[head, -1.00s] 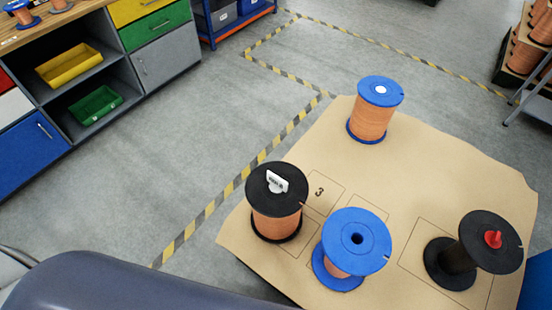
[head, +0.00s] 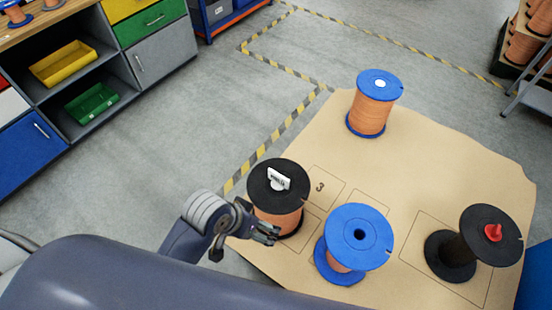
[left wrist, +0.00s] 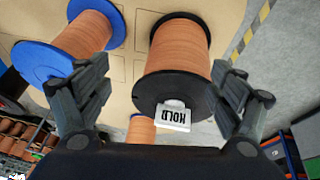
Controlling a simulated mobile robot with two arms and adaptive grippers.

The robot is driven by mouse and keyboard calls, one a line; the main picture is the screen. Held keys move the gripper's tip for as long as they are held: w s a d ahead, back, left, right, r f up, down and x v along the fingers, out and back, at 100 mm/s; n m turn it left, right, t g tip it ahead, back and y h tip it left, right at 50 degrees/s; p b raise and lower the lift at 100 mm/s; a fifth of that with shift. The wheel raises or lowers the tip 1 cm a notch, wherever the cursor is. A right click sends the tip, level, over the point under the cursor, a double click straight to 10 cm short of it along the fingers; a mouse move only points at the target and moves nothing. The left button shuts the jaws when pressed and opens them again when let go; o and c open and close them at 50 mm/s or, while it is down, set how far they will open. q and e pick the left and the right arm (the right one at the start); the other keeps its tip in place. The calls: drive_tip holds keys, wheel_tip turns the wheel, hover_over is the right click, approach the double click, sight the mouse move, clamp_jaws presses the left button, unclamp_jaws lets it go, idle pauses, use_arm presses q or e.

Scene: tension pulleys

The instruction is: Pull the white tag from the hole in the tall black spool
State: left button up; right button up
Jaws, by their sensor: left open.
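A white tag (head: 278,178) stands up from the centre hole of a black spool (head: 264,184) wound with copper wire, at the left side of the cardboard. In the left wrist view the tag (left wrist: 173,117) reads HOLD, and the black spool (left wrist: 180,90) lies between my fingers in the picture. My left gripper (head: 272,232) is open and empty, low beside the front of this spool in the head view. In the left wrist view its fingers (left wrist: 163,100) are spread wide, apart from the tag. My right gripper is not in view.
A blue spool with an open hole (head: 356,236) stands just right of the black one. Another blue spool (head: 374,102) stands at the back. A black spool with a red plug (head: 474,242) stands at the right.

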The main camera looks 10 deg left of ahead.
use_arm(q)
drive_tip(key=w+d+r+m+h, duration=0.1)
drive_tip(key=w+d+r+m, duration=0.1)
drive_tip(key=w+d, duration=0.4)
wheel_tip(320, 180, up, 3)
drive_tip(key=g+y, duration=0.2)
drive_tip(key=y, duration=0.1)
hover_over(278, 175)
drive_tip(key=s, duration=0.1)
drive_tip(key=shift+n, duration=0.4)
drive_tip(key=f, duration=0.7)
drive_tip(key=w+f, duration=0.1)
drive_tip(key=f, duration=0.2)
drive_tip(key=shift+f+b, duration=0.25)
drive_tip(key=shift+b, duration=0.05)
drive_tip(key=c, duration=1.1)
